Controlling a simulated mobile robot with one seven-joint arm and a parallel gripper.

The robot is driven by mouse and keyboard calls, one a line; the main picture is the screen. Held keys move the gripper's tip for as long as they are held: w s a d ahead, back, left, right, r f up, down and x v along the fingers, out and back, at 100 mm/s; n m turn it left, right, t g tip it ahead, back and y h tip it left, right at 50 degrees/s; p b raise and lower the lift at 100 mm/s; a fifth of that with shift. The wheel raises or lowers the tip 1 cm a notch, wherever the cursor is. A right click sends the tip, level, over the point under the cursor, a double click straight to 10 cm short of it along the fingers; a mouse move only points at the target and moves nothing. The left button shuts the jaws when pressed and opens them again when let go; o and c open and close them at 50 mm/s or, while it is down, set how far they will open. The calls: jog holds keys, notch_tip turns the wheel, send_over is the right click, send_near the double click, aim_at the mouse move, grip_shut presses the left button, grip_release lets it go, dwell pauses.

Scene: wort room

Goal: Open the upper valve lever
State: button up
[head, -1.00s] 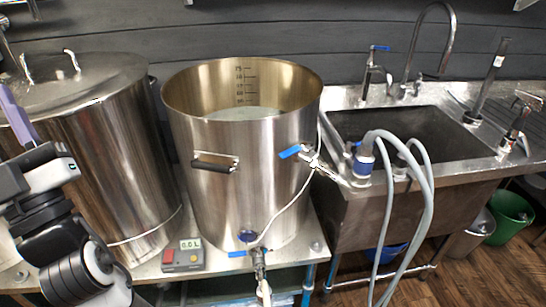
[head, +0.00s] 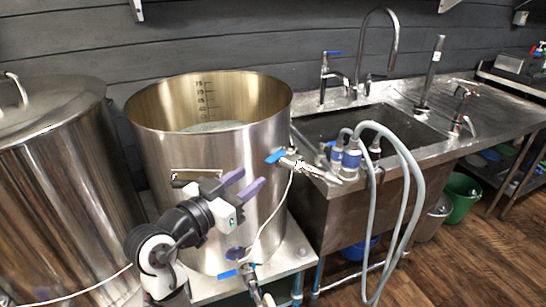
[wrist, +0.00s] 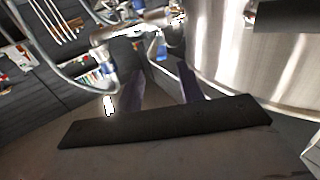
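The upper valve's blue lever (head: 275,156) sits on the upper right of the steel kettle (head: 226,120), pointing left and slightly down from its metal valve (head: 297,165). In the wrist view a small blue part (wrist: 161,46), seemingly this lever, shows beyond my fingers. My gripper (head: 252,181) is in front of the kettle, its two purple fingers apart and empty. It is below and left of the upper lever in the head view; I see no contact. The lower blue lever (head: 236,272) is near the kettle's base.
A kettle handle (head: 196,176) is partly hidden behind my gripper. A thin white cord (head: 277,217) hangs between the valves. Grey hoses (head: 409,185) loop over the sink's (head: 400,128) front edge at right. A large lidded vessel (head: 65,180) stands at left.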

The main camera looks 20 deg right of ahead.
aim_at(275, 155)
jog(key=p+x, duration=0.2)
jog(key=x, duration=0.8)
jog(key=shift+w+d, duration=0.1)
grip_shut()
